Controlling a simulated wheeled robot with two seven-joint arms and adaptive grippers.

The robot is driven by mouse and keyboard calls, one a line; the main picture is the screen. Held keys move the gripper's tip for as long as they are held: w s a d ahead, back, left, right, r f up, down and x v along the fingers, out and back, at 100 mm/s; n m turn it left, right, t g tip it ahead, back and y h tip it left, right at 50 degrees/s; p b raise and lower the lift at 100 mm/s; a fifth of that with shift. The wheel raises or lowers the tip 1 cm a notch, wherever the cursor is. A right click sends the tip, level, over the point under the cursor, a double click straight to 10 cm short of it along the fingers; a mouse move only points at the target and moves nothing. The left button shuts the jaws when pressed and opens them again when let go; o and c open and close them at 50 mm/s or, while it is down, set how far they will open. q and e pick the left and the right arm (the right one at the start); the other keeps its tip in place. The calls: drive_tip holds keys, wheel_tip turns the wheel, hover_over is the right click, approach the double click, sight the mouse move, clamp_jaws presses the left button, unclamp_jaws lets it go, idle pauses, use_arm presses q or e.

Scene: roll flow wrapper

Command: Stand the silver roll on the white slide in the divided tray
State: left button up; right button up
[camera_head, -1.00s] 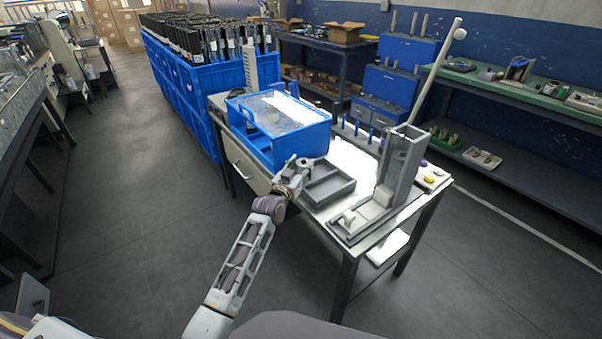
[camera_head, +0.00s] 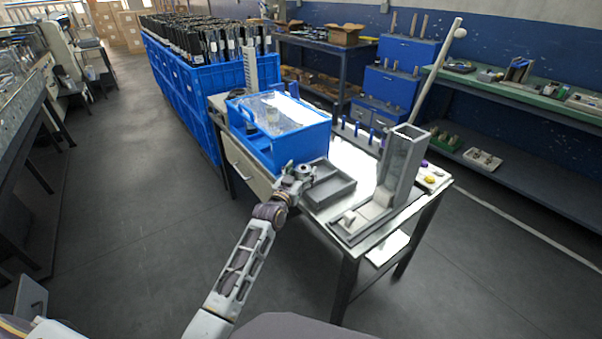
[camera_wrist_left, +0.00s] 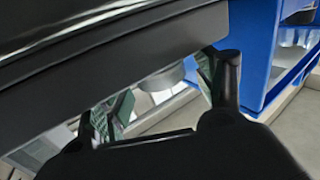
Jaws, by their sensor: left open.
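My left gripper (camera_head: 300,174) is open at the near edge of the table, between the blue divided container and the grey open tray (camera_head: 332,187). In the left wrist view its fingers (camera_wrist_left: 160,98) are spread. A silver-grey round thing (camera_wrist_left: 166,79), perhaps the silver roll, shows beyond and between them, partly hidden by a dark edge. A pale block (camera_head: 373,209), perhaps the white slide, sits on the grey base at the tower's foot. My right gripper is out of view.
A tall grey tower (camera_head: 401,165) stands at the right of the table. Yellow and purple buttons (camera_head: 429,179) sit beside it. Blue crates (camera_head: 190,100) stand behind on the left. The floor on the left is clear.

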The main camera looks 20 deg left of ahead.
use_arm(q)
drive_tip(key=shift+r, duration=0.15)
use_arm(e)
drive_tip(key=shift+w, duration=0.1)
use_arm(q)
drive_tip(key=shift+s+a, duration=0.1)
drive_tip(key=shift+s, duration=0.6)
drive_tip(key=shift+s+a+p, duration=0.15)
drive_tip(key=shift+s+p, duration=0.15)
drive_tip(key=shift+s, duration=0.6)
drive_tip(key=shift+s+a+p, duration=0.1)
drive_tip(key=shift+s+p, duration=0.15)
drive_tip(key=shift+s, duration=0.65)
drive_tip(key=s, duration=0.2)
drive_tip(key=p, duration=0.1)
approach(300, 172)
drive_tip(key=shift+s, duration=0.75)
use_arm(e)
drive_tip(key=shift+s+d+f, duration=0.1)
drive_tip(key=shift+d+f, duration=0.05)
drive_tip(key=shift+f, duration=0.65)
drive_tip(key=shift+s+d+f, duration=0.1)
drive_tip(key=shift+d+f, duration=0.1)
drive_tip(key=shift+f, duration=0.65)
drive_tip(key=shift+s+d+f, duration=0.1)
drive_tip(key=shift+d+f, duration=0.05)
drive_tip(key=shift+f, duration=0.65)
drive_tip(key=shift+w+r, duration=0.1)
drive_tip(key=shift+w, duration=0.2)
